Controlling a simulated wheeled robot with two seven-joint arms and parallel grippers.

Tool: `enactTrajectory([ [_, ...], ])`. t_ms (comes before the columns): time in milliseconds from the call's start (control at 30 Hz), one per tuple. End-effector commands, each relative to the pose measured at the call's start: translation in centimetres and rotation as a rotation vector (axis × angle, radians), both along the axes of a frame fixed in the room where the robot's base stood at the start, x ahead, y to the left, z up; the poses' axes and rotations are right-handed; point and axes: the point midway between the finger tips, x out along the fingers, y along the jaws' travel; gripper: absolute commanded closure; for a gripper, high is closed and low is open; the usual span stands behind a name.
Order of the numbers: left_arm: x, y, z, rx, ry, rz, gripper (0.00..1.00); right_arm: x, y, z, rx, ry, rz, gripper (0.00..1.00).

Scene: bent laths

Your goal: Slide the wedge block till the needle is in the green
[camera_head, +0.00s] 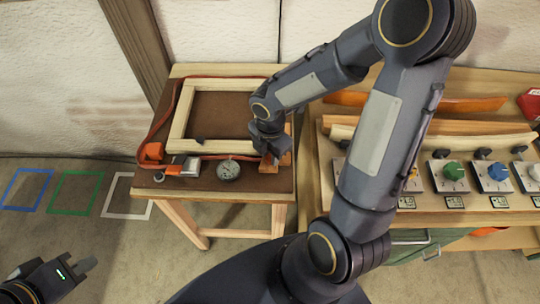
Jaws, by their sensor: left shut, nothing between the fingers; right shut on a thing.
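The small round gauge (229,171) lies at the front of the wooden bench, beside the strapped frame (180,115). Its needle and any green zone are too small to read. My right gripper (270,158) is at the frame's front right corner, to the right of the gauge. It is shut on a brown wooden piece (285,160), which looks like the wedge block; the gripper and wrist hide much of it. My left gripper (84,266) is shut and empty, low at the left over the floor, away from the bench.
An orange strap (156,125) runs around the frame, with a metal buckle (188,167) left of the gauge. A second bench at the right holds bent laths (440,126) and several coloured knobs (453,170). Coloured floor outlines (75,192) lie left. My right arm crosses the gap between benches.

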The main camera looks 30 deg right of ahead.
Motion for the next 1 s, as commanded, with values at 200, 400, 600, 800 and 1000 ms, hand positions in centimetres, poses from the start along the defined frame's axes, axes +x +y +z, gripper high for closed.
enactTrajectory([
  [200, 0.0, 0.0, 0.2, 0.000, 0.000, 0.000, 1.00, 0.7, -0.4, 0.1, -0.001, -0.005, -0.001, 1.00],
  [400, 0.0, 0.0, 0.2, 0.000, 0.000, 0.000, 1.00, 0.7, -0.4, 0.1, -0.001, -0.004, -0.001, 0.66],
  [600, 0.0, 0.0, 0.2, 0.000, 0.000, 0.000, 1.00, 0.6, -0.4, 0.1, -0.001, -0.004, -0.001, 0.53],
  [800, 0.0, 0.0, 0.2, 0.000, 0.000, 0.000, 1.00, 0.7, -0.4, 0.3, -0.001, -0.005, -0.001, 0.53],
  [1000, 0.0, 0.0, 0.4, 0.000, 0.000, 0.000, 1.00, 0.7, -0.4, 2.9, -0.001, -0.009, -0.002, 0.53],
])
